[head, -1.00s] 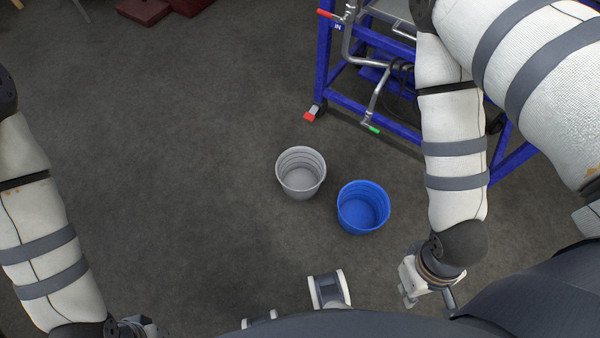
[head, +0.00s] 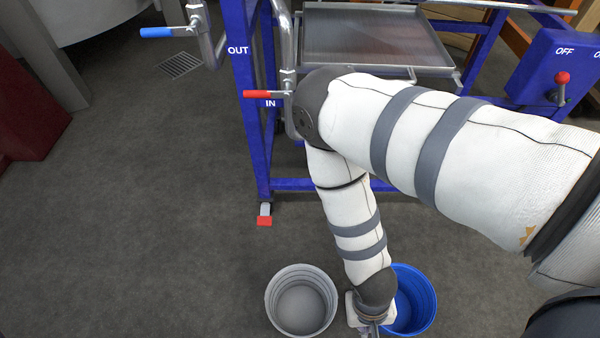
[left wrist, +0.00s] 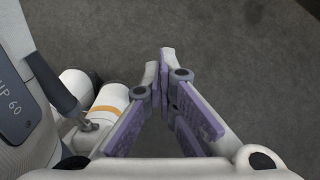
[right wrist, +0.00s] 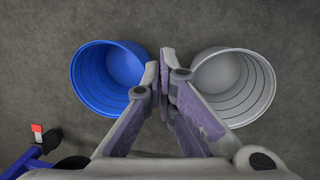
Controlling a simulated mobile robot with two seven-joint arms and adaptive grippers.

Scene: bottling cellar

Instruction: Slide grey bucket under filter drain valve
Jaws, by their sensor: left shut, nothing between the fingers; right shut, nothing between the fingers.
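The grey bucket (head: 300,306) stands upright and empty on the floor, low in the head view; it also shows at the right in the right wrist view (right wrist: 235,85). My right gripper (head: 369,331) is shut and empty, over the gap between the grey bucket and the blue one, partly cut off by the picture's edge. Its closed fingers show in the right wrist view (right wrist: 160,62). My left gripper (left wrist: 159,62) is shut and empty above bare floor. The filter's drain valve is not in sight now; my right arm covers part of the frame.
The blue bucket (head: 418,300) stands right of the grey one, partly behind my right arm. The blue filter frame (head: 255,130) carries an IN valve with a red lever (head: 268,94) and an OUT valve with a blue lever (head: 168,32). Floor to the left is clear.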

